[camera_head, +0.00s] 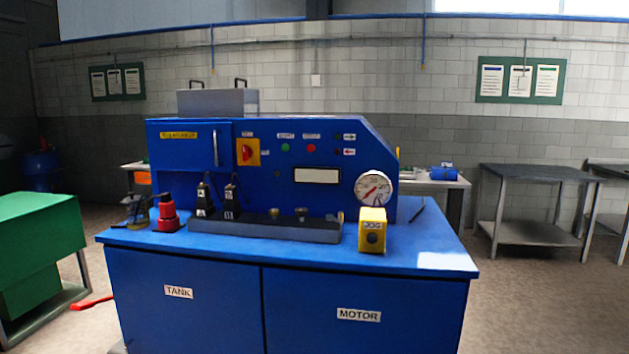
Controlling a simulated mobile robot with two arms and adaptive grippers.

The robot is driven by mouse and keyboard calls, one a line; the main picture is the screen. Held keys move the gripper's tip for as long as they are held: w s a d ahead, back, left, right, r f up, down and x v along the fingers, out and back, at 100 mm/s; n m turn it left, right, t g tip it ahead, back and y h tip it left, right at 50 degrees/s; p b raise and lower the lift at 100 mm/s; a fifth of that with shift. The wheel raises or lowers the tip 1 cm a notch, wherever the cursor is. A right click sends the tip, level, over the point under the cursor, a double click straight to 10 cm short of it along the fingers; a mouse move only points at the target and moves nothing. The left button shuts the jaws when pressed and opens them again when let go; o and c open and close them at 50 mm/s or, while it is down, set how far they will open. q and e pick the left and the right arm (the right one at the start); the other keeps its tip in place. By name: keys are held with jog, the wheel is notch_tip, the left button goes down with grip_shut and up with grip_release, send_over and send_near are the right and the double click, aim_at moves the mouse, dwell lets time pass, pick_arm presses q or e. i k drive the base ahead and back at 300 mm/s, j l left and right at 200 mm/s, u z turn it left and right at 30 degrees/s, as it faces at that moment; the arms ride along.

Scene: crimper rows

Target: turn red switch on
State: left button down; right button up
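A red rotary switch (246,152) sits on a yellow square plate on the front panel of a blue machine (330,262). Its knob looks slightly tilted; I cannot tell its setting. A green button (286,147) and a red button (311,148) are to its right on the same panel. Neither of my grippers shows in the head view, and nothing of mine touches the machine in view.
A round gauge (374,188) and a yellow JOG box (372,230) stand at the machine's right. A green bench (38,240) is at left, a grey table (540,180) at right.

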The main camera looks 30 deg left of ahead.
aim_at(246, 152)
jog(key=u, duration=1.25)
jog(key=i+j, duration=0.2)
jog(key=j, duration=0.15)
jog(key=i+j, duration=0.15)
jog(key=j, duration=0.25)
jog(key=i+j+z, duration=0.1)
jog(key=j, duration=0.25)
jog(key=i+j, duration=0.25)
jog(key=i+j+z, duration=0.05)
jog(key=j, duration=0.05)
